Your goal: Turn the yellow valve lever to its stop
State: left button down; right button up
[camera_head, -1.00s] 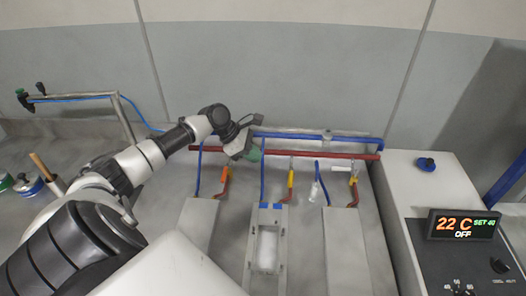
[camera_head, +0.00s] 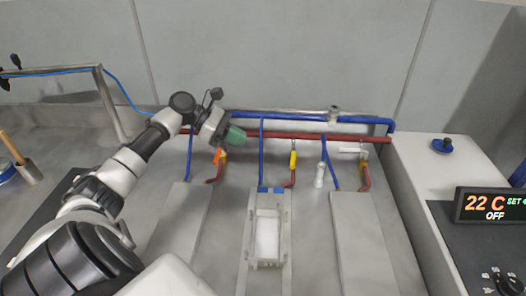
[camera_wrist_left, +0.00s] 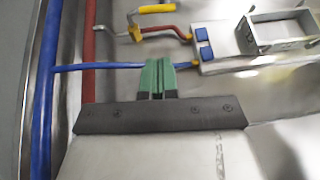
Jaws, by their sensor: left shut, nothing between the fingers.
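The yellow valve lever (camera_head: 293,160) hangs below the red pipe at the middle station. It also shows at the top of the left wrist view (camera_wrist_left: 157,8), by a yellow fitting. My left gripper (camera_head: 235,136), with green fingers, is up by the red pipe, left of the yellow lever and apart from it. In the left wrist view its fingers (camera_wrist_left: 155,78) are together with nothing between them, and the blue hose passes behind them. My right gripper is not in view.
An orange lever (camera_head: 218,156) is just below my left gripper and a white lever (camera_head: 352,150) is to the right. The red pipe (camera_head: 310,137) and blue pipe (camera_head: 290,115) run along the back. A white holder (camera_head: 267,235) stands in front of the yellow lever.

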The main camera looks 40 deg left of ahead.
aim_at(292, 159)
pick_arm(q)
jog(key=x, duration=0.4)
jog(key=p+x, duration=0.1)
jog(key=x, duration=0.3)
jog(key=r+x, duration=0.1)
jog(key=x, duration=0.4)
jog(key=shift+w+d+p, duration=0.15)
jog(key=shift+d+p, duration=0.2)
jog(key=p, duration=0.3)
jog(key=shift+w+d+r, duration=0.15)
jog(key=shift+d+r, duration=0.05)
jog(key=shift+d, duration=0.2)
jog(key=shift+n+t+p, duration=0.3)
jog(key=shift+p, duration=0.1)
jog(key=shift+f, duration=0.3)
jog(key=shift+d, duration=0.1)
